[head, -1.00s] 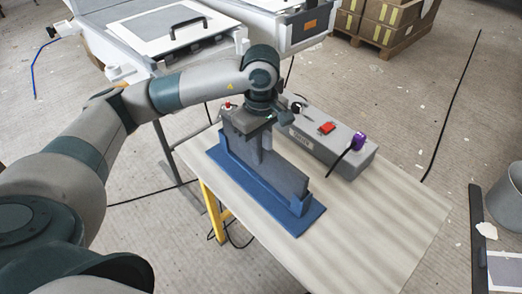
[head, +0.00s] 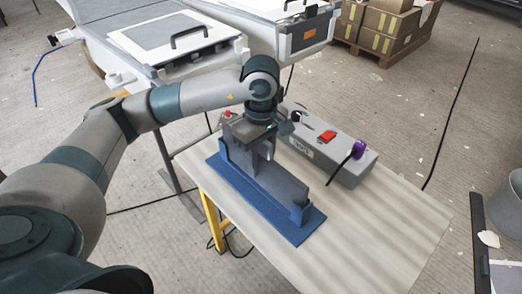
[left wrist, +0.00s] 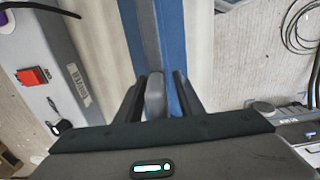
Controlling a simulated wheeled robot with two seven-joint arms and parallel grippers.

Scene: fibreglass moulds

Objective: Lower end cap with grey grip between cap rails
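The end cap (head: 280,183), a grey upright plate, stands in the blue fixture on the table. Its lower edge is hidden behind the fixture's near rail. The blue cap rails (head: 265,208) run along its base, with an upright at the near right end. My left gripper (head: 266,148) is over the far left part of the cap. In the left wrist view, the grey grip (left wrist: 155,95) lies between the gripper's two dark fingers (left wrist: 160,92). A blue strip shows between the grip and the right finger, so the fingers look open around it. My right gripper is out of view.
A grey box with a red switch (head: 327,136) and purple plug (head: 358,149) stands close behind the fixture. The table (head: 385,215) is clear at the right and front. A bucket (head: 508,200) stands off its right side. Cartons (head: 385,28) are at the back.

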